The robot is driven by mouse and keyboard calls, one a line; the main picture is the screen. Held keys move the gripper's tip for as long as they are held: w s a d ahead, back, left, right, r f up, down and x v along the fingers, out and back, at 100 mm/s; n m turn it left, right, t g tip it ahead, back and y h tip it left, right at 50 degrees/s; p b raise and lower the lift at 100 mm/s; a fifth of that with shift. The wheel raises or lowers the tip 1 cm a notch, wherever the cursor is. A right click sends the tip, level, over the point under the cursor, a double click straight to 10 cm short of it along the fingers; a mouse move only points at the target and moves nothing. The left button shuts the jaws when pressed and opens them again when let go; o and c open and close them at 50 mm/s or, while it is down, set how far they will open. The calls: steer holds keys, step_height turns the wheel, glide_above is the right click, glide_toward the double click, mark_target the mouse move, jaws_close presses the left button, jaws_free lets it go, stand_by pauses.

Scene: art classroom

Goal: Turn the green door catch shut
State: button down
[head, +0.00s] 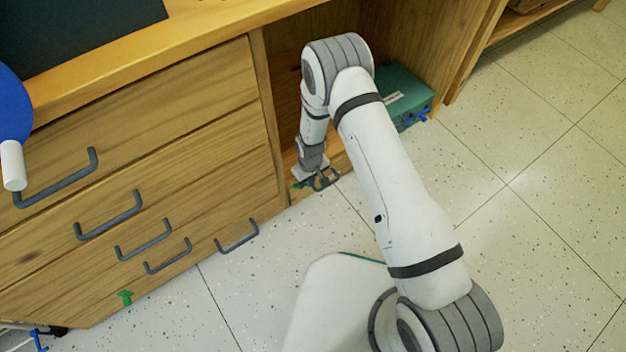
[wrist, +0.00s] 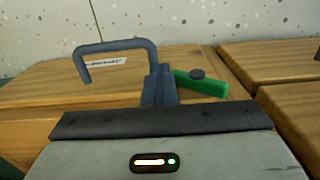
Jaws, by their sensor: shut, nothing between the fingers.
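The green door catch (wrist: 203,85) shows in the wrist view as a short green bar with a dark round pivot. It lies slightly tilted on a wooden front, just right of my fingers. My gripper (wrist: 158,84) is shut and empty. Its fingertips are right beside the catch's left end; I cannot tell whether they touch it, and they may hide part of it. In the head view my gripper (head: 325,181) is low by the cabinet's open bay, with a bit of green (head: 298,185) beside it.
A grey handle (wrist: 112,45) stands left of my fingers, near a white label (wrist: 105,62). Wooden drawers (head: 150,165) with grey handles fill the left. Another green piece (head: 125,297) is low on the left front. A teal box (head: 402,88) sits in the bay. Floor to the right is clear.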

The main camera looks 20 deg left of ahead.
steer(key=shift+s+a+r, duration=0.3)
steer(key=shift+s+a, duration=0.15)
steer(key=shift+r, duration=0.15)
steer(key=w+d+r+p, duration=0.5)
steer(key=w+d+r, duration=0.1)
steer(key=r, duration=0.4)
steer(key=shift+w+r, duration=0.15)
steer(key=shift+w, duration=0.5)
steer(key=shift+d, duration=0.1)
